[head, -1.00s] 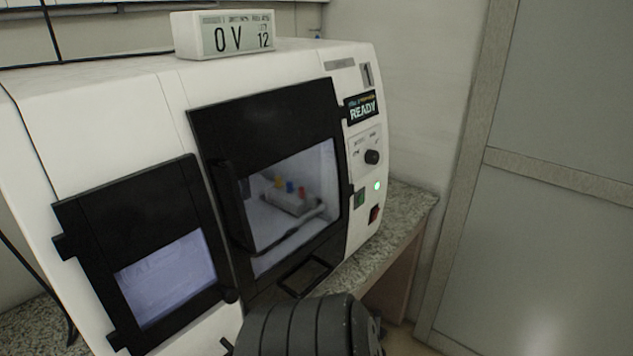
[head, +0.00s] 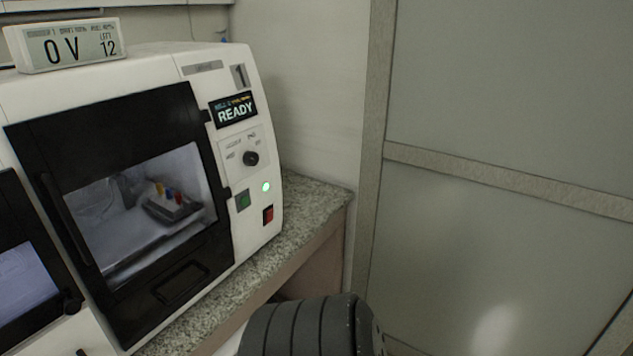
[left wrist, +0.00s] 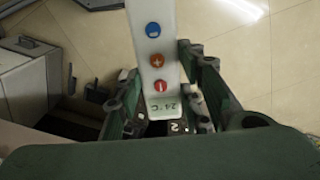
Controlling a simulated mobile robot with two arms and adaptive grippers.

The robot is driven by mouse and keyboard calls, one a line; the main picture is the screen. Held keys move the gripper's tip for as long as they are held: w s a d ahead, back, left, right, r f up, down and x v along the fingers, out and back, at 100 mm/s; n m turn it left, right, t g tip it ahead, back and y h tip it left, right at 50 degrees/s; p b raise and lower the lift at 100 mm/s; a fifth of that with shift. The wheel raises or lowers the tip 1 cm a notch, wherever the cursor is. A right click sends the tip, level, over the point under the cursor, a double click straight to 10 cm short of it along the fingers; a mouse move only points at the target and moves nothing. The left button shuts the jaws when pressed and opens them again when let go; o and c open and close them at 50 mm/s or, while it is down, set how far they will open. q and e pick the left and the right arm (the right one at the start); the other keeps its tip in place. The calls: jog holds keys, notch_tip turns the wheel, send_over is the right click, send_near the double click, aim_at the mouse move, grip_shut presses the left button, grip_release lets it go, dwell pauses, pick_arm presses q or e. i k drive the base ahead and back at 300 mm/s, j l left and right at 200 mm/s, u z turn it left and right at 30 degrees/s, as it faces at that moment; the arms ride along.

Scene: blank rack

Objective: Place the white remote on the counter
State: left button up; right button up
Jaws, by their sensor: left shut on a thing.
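The white remote (left wrist: 154,82) shows in the left wrist view, with blue, orange and red buttons and a small display reading 24°C. My left gripper (left wrist: 164,98) is shut on it, with green fingers on both sides. The remote's far end runs out of the top of that view. The speckled granite counter (head: 308,212) shows in the head view, under and to the right of the white machine. The remote and both grippers are out of the head view.
The white machine (head: 262,150) with a black-framed window and READY display fills most of the counter. A bare counter strip lies along its front and right. A small display box (head: 68,45) sits on top. A grey panelled door (head: 500,90) stands at right.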

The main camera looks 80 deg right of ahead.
aim_at(295, 203)
jog(key=z, duration=1.85)
